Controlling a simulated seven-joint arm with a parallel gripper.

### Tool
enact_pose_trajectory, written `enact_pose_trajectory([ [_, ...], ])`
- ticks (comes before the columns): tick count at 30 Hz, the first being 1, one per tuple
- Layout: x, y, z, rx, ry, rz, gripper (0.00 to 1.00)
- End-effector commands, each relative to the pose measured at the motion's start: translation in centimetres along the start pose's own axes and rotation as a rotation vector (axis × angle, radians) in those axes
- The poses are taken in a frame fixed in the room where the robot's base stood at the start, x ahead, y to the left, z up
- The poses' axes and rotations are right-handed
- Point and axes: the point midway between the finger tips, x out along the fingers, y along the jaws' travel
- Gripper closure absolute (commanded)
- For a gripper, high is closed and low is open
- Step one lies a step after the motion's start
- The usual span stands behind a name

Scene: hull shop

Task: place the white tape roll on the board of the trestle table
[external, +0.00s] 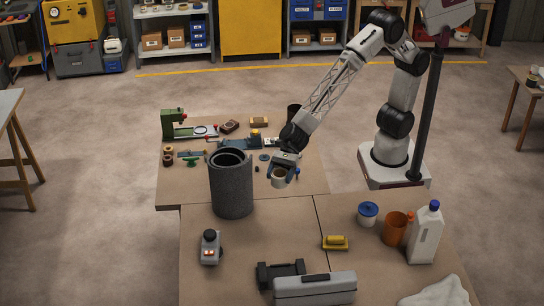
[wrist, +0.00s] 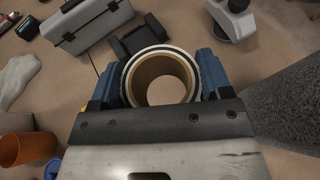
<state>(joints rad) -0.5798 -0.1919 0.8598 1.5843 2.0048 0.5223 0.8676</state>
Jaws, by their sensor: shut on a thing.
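The white tape roll (external: 279,182) is in my gripper (external: 283,173), over the front right part of the brown board (external: 310,180) in the external view. In the wrist view the white tape roll (wrist: 140,75) shows its pale rim and tan inner wall, with its open hole facing the camera. The blue fingers of my gripper (wrist: 161,77) are shut on its outside from both sides. I cannot tell how far its bottom is from the board. The legs under this board are hidden.
A tall dark grey cylinder (external: 231,188) stands close left of my gripper. A green-framed tool (external: 170,123) and several small items occupy the board's back. The adjoining near board (external: 205,282) holds a grey case (external: 314,291), orange cup (external: 394,230) and white bottle (external: 425,235).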

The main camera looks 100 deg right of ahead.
Motion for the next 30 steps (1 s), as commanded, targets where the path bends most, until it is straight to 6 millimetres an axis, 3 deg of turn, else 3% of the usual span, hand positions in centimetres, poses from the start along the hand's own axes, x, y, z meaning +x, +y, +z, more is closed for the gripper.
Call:
enact_pose_trajectory([
  [1,-1.0,-1.8,1.0,0.011,-0.005,-0.034,0.52],
  [9,-6.5,-10.4,4.9,0.084,-0.004,-0.211,0.52],
  [16,-11.8,-17.1,6.7,0.149,-0.003,-0.365,0.52],
  [23,-16.4,-22.8,6.0,0.205,-0.001,-0.497,0.52],
  [30,-20.6,-28.1,2.7,0.258,-0.001,-0.620,0.52],
])
